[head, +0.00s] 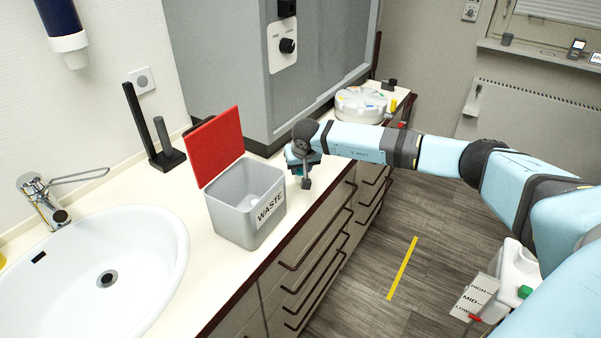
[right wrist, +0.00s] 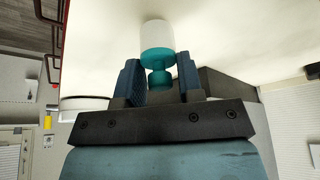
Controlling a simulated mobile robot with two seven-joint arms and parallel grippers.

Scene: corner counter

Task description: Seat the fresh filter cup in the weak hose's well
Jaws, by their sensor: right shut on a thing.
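My right gripper (head: 303,162) is above the counter edge, just right of the waste bin, in the head view. In the right wrist view its two dark blue fingers (right wrist: 160,76) are closed around the narrow teal neck of a cup (right wrist: 157,36) with a white body and teal collar. In the head view this cup is mostly hidden by the gripper. I cannot make out which well belongs to the weak hose. My left gripper is not in view.
A grey waste bin (head: 225,205) with a raised red lid (head: 215,146) stands beside the sink (head: 80,275). A dark stand with two posts (head: 167,158) is behind it. A round white tray (head: 360,100) lies farther along the counter.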

